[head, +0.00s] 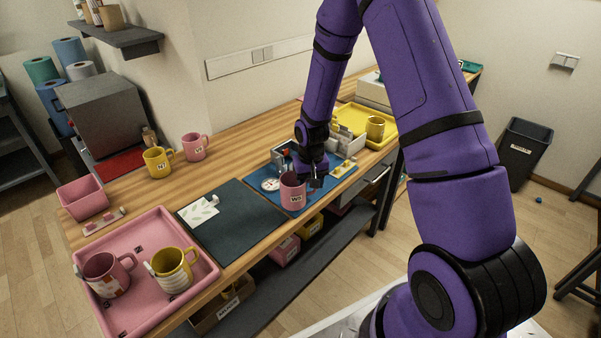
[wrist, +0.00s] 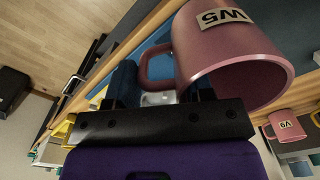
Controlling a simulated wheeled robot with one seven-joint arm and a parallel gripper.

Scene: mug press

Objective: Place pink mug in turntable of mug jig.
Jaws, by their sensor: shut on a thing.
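The pink mug (head: 291,192) with a "W5" label is held over the front of the blue mat (head: 318,191). In the wrist view the mug (wrist: 225,55) fills the upper right, its handle between the fingers. My gripper (head: 312,183) is shut on that handle, and it also shows in the wrist view (wrist: 160,88). The mug jig (head: 284,158) stands on the blue mat behind the mug, partly hidden by mug and arm. A round white disc (head: 269,184), perhaps the turntable, shows just left of the mug. I cannot tell the mug's height above the mat.
A dark mat (head: 235,228) lies left of the blue mat. A pink tray (head: 140,249) holds a pink mug and a yellow mug. A yellow mug (head: 158,162) and another pink mug (head: 195,146) stand behind. A yellow tray (head: 350,112) with a mug is at the far right.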

